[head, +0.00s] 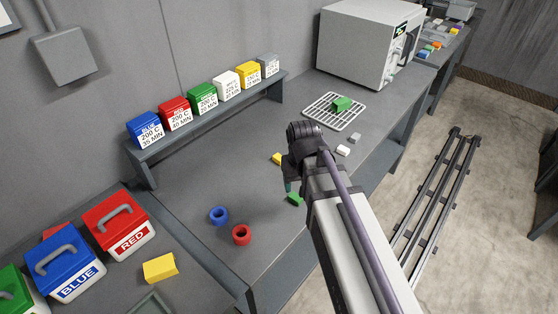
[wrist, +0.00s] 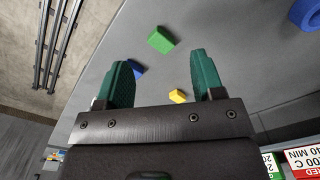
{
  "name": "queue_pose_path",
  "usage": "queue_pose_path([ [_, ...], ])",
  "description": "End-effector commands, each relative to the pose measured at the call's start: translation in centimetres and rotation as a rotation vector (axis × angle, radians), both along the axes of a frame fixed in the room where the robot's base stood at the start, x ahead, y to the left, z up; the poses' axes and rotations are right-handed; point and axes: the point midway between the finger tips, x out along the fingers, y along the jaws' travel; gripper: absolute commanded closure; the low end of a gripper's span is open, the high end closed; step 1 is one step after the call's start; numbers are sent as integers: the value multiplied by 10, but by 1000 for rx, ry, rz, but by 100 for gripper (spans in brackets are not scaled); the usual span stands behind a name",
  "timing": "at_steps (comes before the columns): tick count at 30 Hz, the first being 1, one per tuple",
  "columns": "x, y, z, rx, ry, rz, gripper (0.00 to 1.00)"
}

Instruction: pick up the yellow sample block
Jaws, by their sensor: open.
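A small yellow block (head: 277,159) lies on the grey bench just left of my gripper (head: 289,186) in the head view, partly hidden by the arm. In the wrist view a small yellow block (wrist: 178,96) shows between the fingers, close to the palm edge. My gripper (wrist: 161,72) is open, with its green fingers apart and nothing held between them. A larger yellow block (head: 160,268) lies on the nearer left bench, by the red bin. I cannot tell from the frames which yellow one is called the sample block.
A green block (head: 295,199) lies close to my gripper; a blue piece (wrist: 138,70) shows beside the left finger. Blue (head: 219,215) and red (head: 241,235) rings lie nearer. A wire rack (head: 335,108) holds a green block; an oven (head: 365,45) stands behind.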

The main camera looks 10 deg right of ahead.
Motion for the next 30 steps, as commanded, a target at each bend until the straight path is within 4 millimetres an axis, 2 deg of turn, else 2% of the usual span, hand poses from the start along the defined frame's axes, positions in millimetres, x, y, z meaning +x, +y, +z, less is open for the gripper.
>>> queue_pose_path([
  [1, 61, 4, -5, 0, -1, 38, 38],
  [2, 91, 6, -7, 0, -1, 76, 38],
  [3, 130, 9, -8, 0, -1, 139, 38],
  [6, 209, 15, -10, 0, -1, 317, 38],
  [8, 242, 17, -9, 0, -1, 431, 38],
  [11, 238, 16, -9, 0, 0, 554, 38],
  [15, 235, 16, -12, 0, 0, 579, 38],
  [17, 235, 16, -20, 0, 0, 578, 38],
  [24, 235, 16, -67, 0, 0, 576, 38],
  [30, 235, 16, -68, 0, 0, 575, 38],
])
